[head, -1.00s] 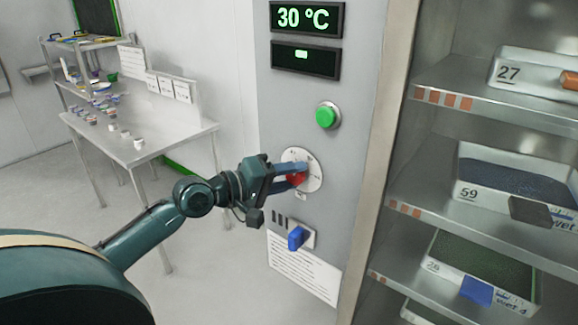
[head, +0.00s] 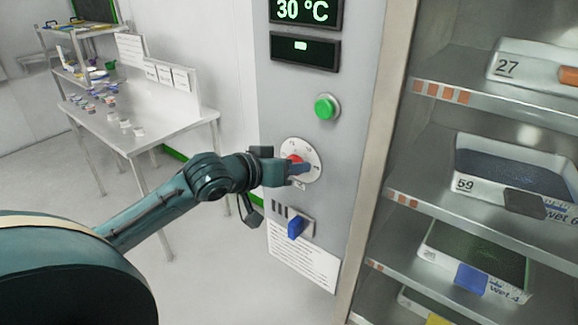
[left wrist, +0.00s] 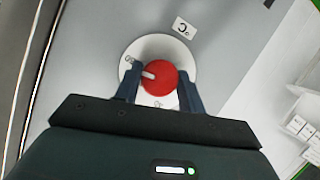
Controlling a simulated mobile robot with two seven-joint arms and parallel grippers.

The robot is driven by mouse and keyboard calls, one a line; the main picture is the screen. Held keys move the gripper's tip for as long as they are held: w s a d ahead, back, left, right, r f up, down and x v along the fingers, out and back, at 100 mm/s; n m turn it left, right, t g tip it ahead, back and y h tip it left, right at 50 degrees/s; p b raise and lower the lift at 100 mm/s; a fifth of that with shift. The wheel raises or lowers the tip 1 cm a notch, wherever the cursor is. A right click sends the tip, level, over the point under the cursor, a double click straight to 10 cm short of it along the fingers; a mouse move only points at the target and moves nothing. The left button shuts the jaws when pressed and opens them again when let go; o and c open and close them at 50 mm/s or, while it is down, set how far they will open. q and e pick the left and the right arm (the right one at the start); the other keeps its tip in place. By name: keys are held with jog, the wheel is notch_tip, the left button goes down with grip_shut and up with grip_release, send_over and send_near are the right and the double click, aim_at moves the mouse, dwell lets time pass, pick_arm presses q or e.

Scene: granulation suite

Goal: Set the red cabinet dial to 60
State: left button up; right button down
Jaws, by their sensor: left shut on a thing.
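The red dial (head: 295,159) sits on a round white scale plate (head: 313,152) on the grey cabinet front. My left gripper (head: 301,168) is at the dial, its fingers closed on its sides. In the left wrist view the red dial (left wrist: 159,78) lies between the two fingers of my left gripper (left wrist: 158,88), and its white pointer mark points to the upper left of that picture. The scale numbers are too small or hidden to read. The upper display (head: 303,11) reads 30 °C. My right gripper is not in view.
A green button (head: 326,107) is above the dial, and a blue switch (head: 296,228) is below it. Shelves with trays (head: 510,185) stand open on the right. A steel table (head: 150,135) with small pots is at the back left.

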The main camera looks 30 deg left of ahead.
pick_arm(q)
jog(key=shift+m+y, duration=0.5)
dwell(0.3)
jog(key=o, duration=1)
jog(key=shift+c, duration=0.2)
